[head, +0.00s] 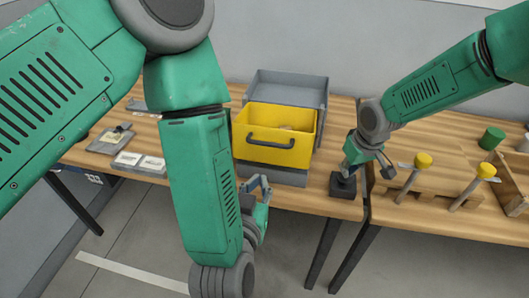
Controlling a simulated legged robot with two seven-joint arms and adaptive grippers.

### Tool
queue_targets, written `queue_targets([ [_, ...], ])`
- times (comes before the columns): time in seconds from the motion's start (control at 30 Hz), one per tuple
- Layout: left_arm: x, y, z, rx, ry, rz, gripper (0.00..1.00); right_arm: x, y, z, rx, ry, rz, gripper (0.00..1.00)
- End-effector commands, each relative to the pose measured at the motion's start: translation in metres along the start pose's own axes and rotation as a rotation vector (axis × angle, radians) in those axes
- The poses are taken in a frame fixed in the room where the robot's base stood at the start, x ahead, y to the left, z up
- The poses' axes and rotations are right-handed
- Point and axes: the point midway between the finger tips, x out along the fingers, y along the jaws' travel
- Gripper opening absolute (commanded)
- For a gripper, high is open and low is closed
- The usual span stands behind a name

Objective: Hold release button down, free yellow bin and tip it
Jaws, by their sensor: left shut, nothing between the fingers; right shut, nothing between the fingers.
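The yellow bin (283,151) sits in a grey housing (315,97) on the wooden bench, with a dark handle (271,140) across its front. Something small and pale shows inside the bin. A dark block (342,187) stands at the bench's front edge, right of the bin; I take it for the release button's base. My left gripper (257,185) is shut and empty, below the bin's front, apart from the handle.
My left arm hides part of the bench left of the bin.

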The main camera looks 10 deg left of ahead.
Motion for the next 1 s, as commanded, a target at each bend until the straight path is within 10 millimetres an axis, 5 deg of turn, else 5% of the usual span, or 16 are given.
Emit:
queue_targets([
  [0.6,-0.009,0.0,-0.042,0.0,0.0,0.0,0.0,-0.053,0.0,-0.011,0.0,0.002,0.001,0.0],
  [1.0,-0.009,0.0,-0.043,0.0,0.0,0.0,0.0,-0.055,0.0,-0.012,0.0,0.002,0.001,0.0],
])
